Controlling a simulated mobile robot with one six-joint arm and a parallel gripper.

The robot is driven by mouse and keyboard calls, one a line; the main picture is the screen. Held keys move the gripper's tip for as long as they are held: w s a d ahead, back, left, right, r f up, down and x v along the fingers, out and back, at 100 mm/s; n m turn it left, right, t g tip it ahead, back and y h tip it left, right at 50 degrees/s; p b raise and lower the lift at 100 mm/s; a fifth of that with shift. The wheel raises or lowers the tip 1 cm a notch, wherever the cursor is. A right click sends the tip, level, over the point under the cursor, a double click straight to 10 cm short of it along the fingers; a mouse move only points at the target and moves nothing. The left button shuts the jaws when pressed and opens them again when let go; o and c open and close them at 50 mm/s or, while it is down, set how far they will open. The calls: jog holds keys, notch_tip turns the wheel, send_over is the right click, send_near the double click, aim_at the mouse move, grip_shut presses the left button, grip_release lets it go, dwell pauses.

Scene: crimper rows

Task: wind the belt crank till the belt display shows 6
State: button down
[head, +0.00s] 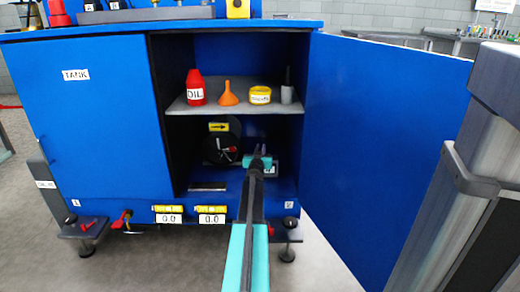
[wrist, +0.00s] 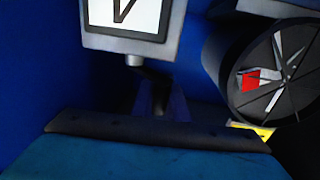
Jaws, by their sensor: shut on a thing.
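My gripper (head: 258,160) reaches into the open right bay of the blue cabinet, below the shelf. In the wrist view, which looks upside down, its dark fingers (wrist: 160,100) are shut on a dark crank-like part (wrist: 152,76), which I take as the belt crank. This joins a grey box (wrist: 135,42) by a short stub. The box's white face (wrist: 122,14) shows a cut-off dark mark, and I cannot read a number from it. A black spoked wheel (head: 210,149) with a red mark is left of my gripper. It also shows in the wrist view (wrist: 262,75).
The shelf (head: 185,108) above my arm holds a red oil bottle (head: 195,90), orange funnel (head: 229,96), yellow tin (head: 260,95) and grey bottle (head: 287,93). The open blue door (head: 385,130) stands right of my arm. Two displays (head: 168,218) (head: 212,218) below read 0.0.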

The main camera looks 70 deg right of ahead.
jog(key=p, duration=0.5)
jog(key=shift+w+r+g, duration=0.1)
jog(key=shift+r+g, duration=0.1)
jog(key=shift+g, duration=0.1)
jog(key=m+g+p, duration=0.1)
jog(key=p, duration=0.5)
jog(key=m+g+p, duration=0.1)
jog(key=p, duration=0.5)
jog(key=shift+w+d+f+g+h+p, duration=0.1)
jog(key=shift+w+d+g+h+p, duration=0.05)
jog(key=shift+d+g+h+p, duration=0.2)
jog(key=m+g+p, duration=0.1)
jog(key=p, duration=0.3)
jog(key=shift+d+f+g, duration=0.1)
jog(key=shift+g, duration=0.25)
jog(key=shift+d+m+g+p, duration=0.2)
jog(key=shift+m+g+p, duration=0.5)
jog(key=shift+g+p, duration=0.25)
